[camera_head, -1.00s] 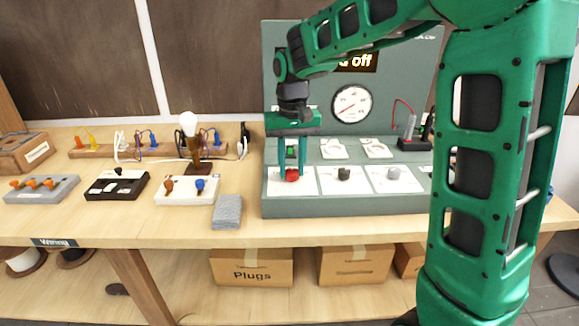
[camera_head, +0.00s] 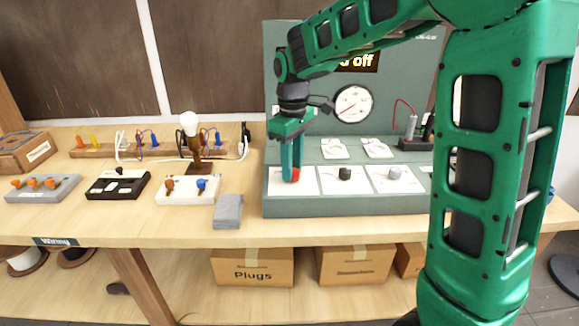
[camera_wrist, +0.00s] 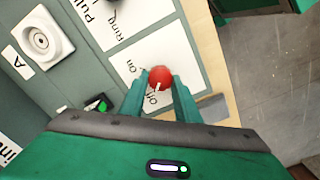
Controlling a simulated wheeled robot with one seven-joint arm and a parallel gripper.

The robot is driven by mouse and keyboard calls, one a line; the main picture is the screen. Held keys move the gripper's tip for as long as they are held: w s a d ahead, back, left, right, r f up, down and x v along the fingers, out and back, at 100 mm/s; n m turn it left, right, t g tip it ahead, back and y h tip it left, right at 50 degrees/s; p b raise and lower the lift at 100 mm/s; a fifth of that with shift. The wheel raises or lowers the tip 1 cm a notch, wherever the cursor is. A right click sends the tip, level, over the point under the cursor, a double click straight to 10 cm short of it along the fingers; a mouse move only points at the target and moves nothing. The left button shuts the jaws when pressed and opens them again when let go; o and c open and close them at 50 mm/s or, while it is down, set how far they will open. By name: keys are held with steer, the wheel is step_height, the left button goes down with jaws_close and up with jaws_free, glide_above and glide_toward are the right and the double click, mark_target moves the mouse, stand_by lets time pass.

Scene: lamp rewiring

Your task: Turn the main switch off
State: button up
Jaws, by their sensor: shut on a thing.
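The main switch is a red knob (camera_head: 295,175) on a white plate at the left end of the grey-green test panel (camera_head: 300,208). My gripper (camera_head: 290,174) points down over it, with its fingers shut on the knob. In the wrist view the red knob (camera_wrist: 160,77) sits between the two green fingertips (camera_wrist: 160,82). Its plate (camera_wrist: 165,50) carries the words "on" and "off", and a white mark on the knob points toward the "off" side. The display (camera_head: 358,62) is partly hidden by my arm; its visible end reads "off".
A black knob (camera_head: 345,174) and a grey knob (camera_head: 394,173) stand on plates to the right. A dial gauge (camera_head: 351,104) is on the upright board. A grey block (camera_head: 228,211), a white switch box (camera_head: 187,190) and a lamp (camera_head: 192,140) are to the left.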

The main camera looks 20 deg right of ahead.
steer(key=shift+w+r+n, duration=0.1)
steer(key=shift+w+n, duration=0.1)
steer(key=shift+n, duration=0.3)
steer(key=o, duration=1)
steer(key=shift+o, duration=0.2)
steer(key=shift+s, duration=0.1)
step_height(320, 180, up, 11)
steer(key=shift+f, duration=0.2)
